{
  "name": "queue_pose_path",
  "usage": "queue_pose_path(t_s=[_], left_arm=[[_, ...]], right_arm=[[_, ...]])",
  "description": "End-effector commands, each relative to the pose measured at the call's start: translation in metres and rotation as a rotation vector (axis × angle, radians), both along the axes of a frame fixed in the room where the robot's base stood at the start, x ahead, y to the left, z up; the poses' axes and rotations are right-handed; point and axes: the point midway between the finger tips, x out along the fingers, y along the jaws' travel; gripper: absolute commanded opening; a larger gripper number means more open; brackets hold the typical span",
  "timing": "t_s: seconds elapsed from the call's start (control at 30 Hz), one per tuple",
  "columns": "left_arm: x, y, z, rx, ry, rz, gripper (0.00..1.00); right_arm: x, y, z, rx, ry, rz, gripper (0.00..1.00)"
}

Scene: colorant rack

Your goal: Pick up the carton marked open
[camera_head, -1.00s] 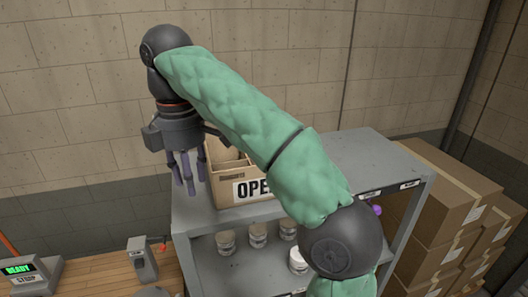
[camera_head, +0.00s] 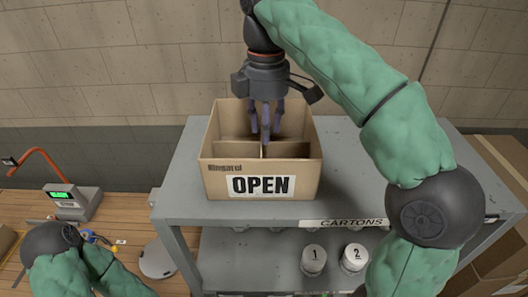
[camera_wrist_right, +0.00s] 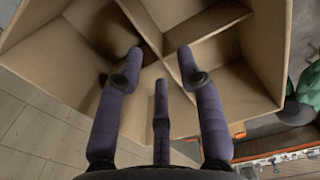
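The open-topped cardboard carton (camera_head: 219,178) bears a white label reading OPEN and stands upright on the grey rack's top shelf. Crossing dividers split its inside into compartments. My right gripper (camera_head: 265,132) points down into the carton's open top from above, near the dividers. In the right wrist view, its fingers (camera_wrist_right: 160,60) are spread apart, with the divider crossing of the carton (camera_wrist_right: 240,80) between and beyond them. I cannot tell whether any finger touches the cardboard. My left arm shows at the lower left of the head view, but its gripper does not show.
The grey rack (camera_head: 180,205) has a CARTONS label on its front edge. White tubs marked 1 (camera_head: 313,262) and 2 (camera_head: 354,259) stand on the shelf below. Brown boxes (camera_head: 500,250) are stacked at right. A scale with a green display (camera_head: 70,200) stands at left.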

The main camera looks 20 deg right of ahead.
Motion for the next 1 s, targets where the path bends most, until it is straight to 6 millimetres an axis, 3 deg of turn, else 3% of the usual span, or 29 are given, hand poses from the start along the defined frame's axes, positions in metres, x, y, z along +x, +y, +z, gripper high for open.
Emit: queue_pose_path(t_s=[0.33, 0.63, 0.97, 1.0], left_arm=[[0.0, 0.0, -0.004, 0.0, 0.0, -0.001, 0.4], [0.0, 0.0, -0.005, 0.0, 0.0, -0.001, 0.4], [0.0, 0.0, -0.005, 0.0, 0.0, -0.001, 0.4], [0.0, 0.0, -0.005, 0.0, 0.0, -0.001, 0.4]], right_arm=[[0.001, -0.001, -0.026, 0.0, 0.0, -0.001, 0.37], [0.004, -0.003, -0.063, 0.0, 0.0, -0.001, 0.37], [0.004, -0.003, -0.068, 0.001, -0.001, -0.001, 0.37], [0.004, -0.003, -0.068, 0.001, -0.001, -0.001, 0.29]])
